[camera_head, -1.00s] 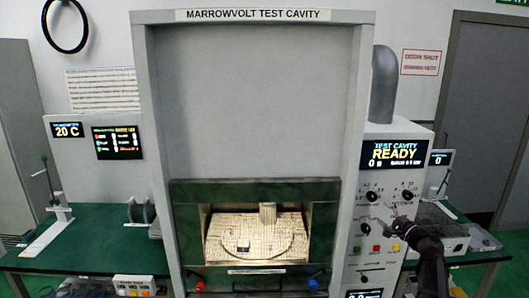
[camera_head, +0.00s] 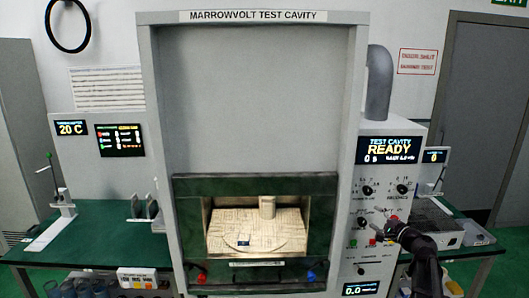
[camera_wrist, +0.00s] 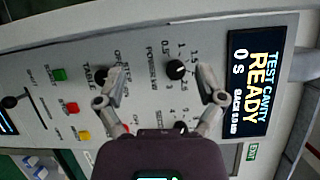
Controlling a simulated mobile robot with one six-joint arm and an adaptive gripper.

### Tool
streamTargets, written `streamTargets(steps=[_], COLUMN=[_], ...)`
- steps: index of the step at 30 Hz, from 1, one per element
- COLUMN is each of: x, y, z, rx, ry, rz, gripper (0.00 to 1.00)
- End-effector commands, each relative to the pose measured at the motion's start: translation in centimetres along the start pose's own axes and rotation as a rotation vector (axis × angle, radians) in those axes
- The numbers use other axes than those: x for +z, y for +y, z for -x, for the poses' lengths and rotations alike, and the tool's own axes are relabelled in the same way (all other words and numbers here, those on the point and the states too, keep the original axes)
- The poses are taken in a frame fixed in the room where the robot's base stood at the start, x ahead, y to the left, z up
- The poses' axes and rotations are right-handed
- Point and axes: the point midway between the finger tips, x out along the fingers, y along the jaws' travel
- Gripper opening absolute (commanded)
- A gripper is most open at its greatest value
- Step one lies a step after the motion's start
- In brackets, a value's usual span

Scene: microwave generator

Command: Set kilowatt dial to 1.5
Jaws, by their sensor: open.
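The kilowatt dial (camera_wrist: 176,69) is a black round knob with a printed number scale around it, on the grey control panel. In the head view it is the upper left knob (camera_head: 367,190), below the READY display. Its exact pointer setting is too small to read. My gripper (camera_wrist: 157,80) is open and empty, with its fingers spread in front of the panel; the dial shows between them, nearer the right finger. In the head view my gripper (camera_head: 393,225) is below and right of the dial, apart from it.
A TABLE knob (camera_wrist: 101,73) sits by the left finger. Another knob (camera_wrist: 180,125) is close below the dial in the wrist view. Green (camera_wrist: 58,75), red (camera_wrist: 70,108) and yellow (camera_wrist: 83,135) buttons are farther left. The READY display (camera_wrist: 255,85) is right of the dial.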

Motion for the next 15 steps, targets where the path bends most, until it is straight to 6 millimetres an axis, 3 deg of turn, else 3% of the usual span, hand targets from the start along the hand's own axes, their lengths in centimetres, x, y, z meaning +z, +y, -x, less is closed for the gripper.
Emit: streamTargets(steps=[8,15], x=[4.4,10.6], y=[2.7,7.0], z=[-1.1,-1.8], rx=[0.119,0.305], ry=[-0.086,-0.217], rz=[0.086,0.216], gripper=[0.88,0.88])
